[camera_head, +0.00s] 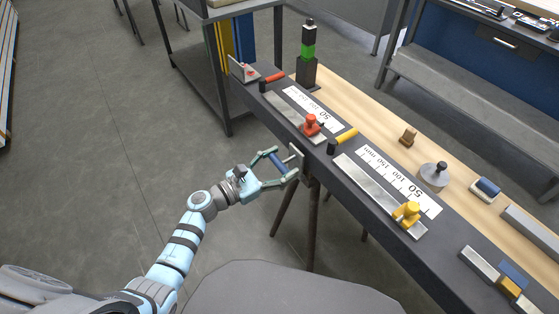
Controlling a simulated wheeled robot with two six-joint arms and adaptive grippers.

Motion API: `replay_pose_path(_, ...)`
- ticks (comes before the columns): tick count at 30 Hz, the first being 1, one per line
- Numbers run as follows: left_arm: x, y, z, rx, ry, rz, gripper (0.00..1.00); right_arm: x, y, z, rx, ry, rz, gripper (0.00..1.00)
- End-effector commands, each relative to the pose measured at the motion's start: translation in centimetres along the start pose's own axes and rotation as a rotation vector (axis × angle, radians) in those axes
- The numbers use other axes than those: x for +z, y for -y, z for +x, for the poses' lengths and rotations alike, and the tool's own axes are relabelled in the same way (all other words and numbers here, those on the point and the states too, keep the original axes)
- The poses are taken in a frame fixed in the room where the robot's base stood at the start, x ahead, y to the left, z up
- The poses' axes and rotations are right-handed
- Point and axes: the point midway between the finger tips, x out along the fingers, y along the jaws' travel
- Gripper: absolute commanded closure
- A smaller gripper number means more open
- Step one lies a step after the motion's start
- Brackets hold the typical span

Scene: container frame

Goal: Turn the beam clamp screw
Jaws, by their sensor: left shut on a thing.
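A grey metal beam clamp (298,157) sits at the front edge of the long dark workbench, near the middle of the head view. A blue screw handle (278,162) sticks out from the clamp towards my left arm. My left gripper (281,165) reaches in from the left and is shut on the blue handle, with one finger above it and one below. Where the screw meets the clamp is too small to make out. My right gripper is not in view.
The workbench (352,187) carries scales, metal rails, a red knob (311,124), a yellow knob (407,213) and a black-and-green post (308,55). A dark shelf frame (217,95) stands behind its far end. The floor (90,150) at the left is clear.

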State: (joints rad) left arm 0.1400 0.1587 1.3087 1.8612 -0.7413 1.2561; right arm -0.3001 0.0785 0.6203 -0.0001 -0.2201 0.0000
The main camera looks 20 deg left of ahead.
Motion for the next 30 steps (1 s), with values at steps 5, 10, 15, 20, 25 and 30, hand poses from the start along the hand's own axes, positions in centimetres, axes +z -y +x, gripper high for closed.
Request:
replay_pose_path(5,-0.32,0.18,-0.13,-0.003,-0.007,-0.056,0.63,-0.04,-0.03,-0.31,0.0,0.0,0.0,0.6)
replay_pose_path(10,-0.37,0.2,-0.13,-0.003,-0.007,-0.075,0.63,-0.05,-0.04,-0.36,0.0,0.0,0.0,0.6)
replay_pose_path(15,-0.41,0.21,-0.13,-0.003,-0.007,-0.077,0.63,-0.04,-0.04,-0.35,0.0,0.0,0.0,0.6)
replay_pose_path(20,-0.43,0.23,-0.14,-0.003,-0.008,-0.076,0.63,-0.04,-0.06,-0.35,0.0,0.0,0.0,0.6)
replay_pose_path(25,-0.32,0.17,-0.1,-0.003,-0.005,-0.075,0.14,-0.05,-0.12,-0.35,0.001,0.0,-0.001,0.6)
replay_pose_path(30,-0.21,0.09,-0.07,-0.001,-0.003,-0.074,0.14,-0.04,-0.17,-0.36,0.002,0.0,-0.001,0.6)
